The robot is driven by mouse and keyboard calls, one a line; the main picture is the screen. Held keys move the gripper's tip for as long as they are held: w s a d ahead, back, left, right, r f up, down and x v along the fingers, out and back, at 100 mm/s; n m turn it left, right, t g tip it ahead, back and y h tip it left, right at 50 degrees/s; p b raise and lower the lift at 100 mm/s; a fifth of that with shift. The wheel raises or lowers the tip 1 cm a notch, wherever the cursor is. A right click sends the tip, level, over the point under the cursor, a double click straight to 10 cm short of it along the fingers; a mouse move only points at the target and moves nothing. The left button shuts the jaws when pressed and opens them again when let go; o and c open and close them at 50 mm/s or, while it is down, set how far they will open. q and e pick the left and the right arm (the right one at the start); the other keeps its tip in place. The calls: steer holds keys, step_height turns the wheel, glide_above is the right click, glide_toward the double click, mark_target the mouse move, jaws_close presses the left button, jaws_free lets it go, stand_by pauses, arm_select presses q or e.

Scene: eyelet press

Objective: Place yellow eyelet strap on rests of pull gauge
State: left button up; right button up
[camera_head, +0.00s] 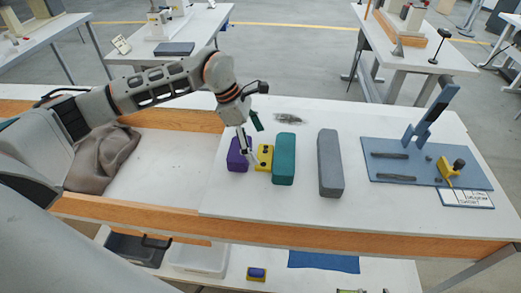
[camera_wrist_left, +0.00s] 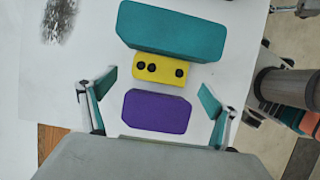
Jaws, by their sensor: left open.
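The yellow eyelet strap (camera_head: 263,165) lies on the white table between a purple block (camera_head: 238,160) and a teal block (camera_head: 284,165). In the left wrist view the strap (camera_wrist_left: 166,68) shows dark round spots on its top. My left gripper (camera_head: 252,138) is above the purple block and strap, open and empty. In the left wrist view its fingers (camera_wrist_left: 158,84) stand spread to either side, with the purple block (camera_wrist_left: 157,112) between them and the teal block (camera_wrist_left: 172,32) beyond the strap. A blue plate (camera_head: 376,152) with an upright blue lever, dark bars and a yellow part stands at right; it may be the gauge. My right gripper is out of view.
A long grey block (camera_head: 330,165) stands between the teal block and the blue plate. A white labelled card (camera_head: 466,198) lies at the plate's front edge. A crumpled brown-grey cloth (camera_head: 103,160) lies at left. The table's front wooden edge (camera_head: 330,232) is clear.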

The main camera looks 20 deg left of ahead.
arm_select(q)
steer(key=shift+o, duration=0.5)
steer(key=v, duration=0.8)
steer(key=shift+b, duration=0.35)
steer(key=shift+d, duration=0.25)
steer(key=g+y+b, duration=0.1)
steer(key=y+b, duration=0.1)
glide_above(266, 156)
steer(key=a+x, duration=0.1)
steer(key=x, duration=0.2)
steer(key=shift+s+d+f+y+b, duration=0.15)
steer(key=shift+d+y+b, duration=0.25)
steer(key=shift+d+y, duration=0.2)
steer(key=shift+a+y, duration=0.1)
steer(key=shift+y, duration=0.2)
steer(key=shift+w+a+f+y, duration=0.15)
steer(key=shift+w+f+y, duration=0.05)
steer(key=shift+w+y, duration=0.1)
steer(key=f, duration=0.7)
steer(key=shift+s+a+f, duration=0.15)
steer(key=shift+a+f, duration=0.05)
steer(key=shift+f, duration=0.1)
steer(key=c, duration=1.2)
